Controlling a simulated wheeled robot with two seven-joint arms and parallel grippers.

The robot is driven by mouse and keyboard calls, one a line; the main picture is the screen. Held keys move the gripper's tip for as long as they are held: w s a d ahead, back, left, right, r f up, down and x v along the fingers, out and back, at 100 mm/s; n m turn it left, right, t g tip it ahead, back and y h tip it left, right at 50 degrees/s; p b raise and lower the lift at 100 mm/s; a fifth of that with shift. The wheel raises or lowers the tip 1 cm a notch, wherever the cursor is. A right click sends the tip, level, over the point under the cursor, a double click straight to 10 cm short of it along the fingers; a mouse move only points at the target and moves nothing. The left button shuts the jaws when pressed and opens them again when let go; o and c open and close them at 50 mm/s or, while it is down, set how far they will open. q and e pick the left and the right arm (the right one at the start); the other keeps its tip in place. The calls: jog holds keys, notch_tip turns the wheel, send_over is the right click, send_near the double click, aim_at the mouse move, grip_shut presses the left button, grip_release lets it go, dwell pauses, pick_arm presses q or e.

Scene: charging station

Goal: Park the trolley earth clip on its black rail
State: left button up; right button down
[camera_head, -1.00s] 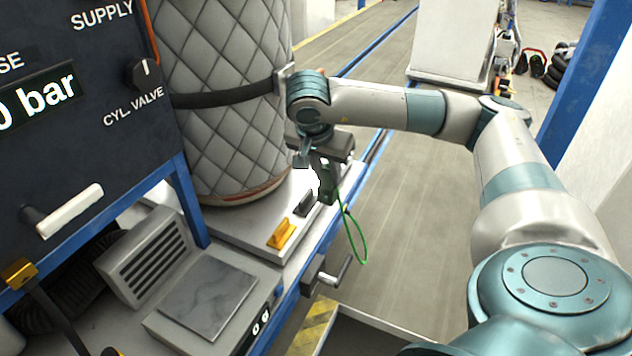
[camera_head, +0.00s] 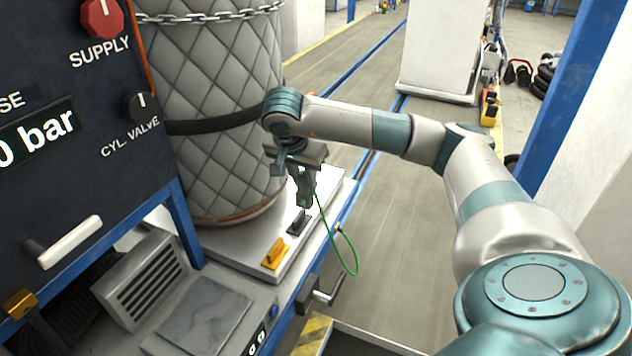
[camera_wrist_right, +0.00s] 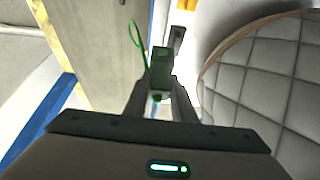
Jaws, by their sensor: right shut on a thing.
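The earth clip (camera_head: 305,196) is a small dark green clip with a bright green cable looping down to the trolley's edge. My right gripper (camera_head: 304,178) is shut on it and points down over the trolley. The short black rail (camera_head: 299,222) lies on the pale trolley deck (camera_head: 244,240), just below the clip in the head view. I cannot tell whether clip and rail touch. In the right wrist view the clip (camera_wrist_right: 161,66) sits between my fingertips (camera_wrist_right: 160,88), with the rail (camera_wrist_right: 178,38) just beyond it. My left gripper is not in view.
A yellow block (camera_head: 275,254) sits on the deck in front of the rail. The quilted tank (camera_head: 222,110) with strap and chain stands close left of my gripper. A control panel (camera_head: 70,130) fills the left. The floor aisle (camera_head: 400,220) right of the trolley is clear.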

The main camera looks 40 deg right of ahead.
pick_arm(q)
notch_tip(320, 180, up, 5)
jog(key=p, duration=0.3)
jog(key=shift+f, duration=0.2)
pick_arm(e)
jog(key=w+d+f, duration=0.1)
jog(key=w+d, duration=0.1)
jog(key=w, duration=0.3)
jog(key=shift+w+d+f, duration=0.15)
jog(key=shift+w+f, duration=0.15)
jog(key=shift+f, duration=0.1)
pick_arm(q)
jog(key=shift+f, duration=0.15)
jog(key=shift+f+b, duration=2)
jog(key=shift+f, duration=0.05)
pick_arm(e)
jog(key=shift+f, duration=2.9)
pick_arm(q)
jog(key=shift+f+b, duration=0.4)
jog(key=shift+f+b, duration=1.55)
pick_arm(e)
jog(key=shift+f, duration=2.05)
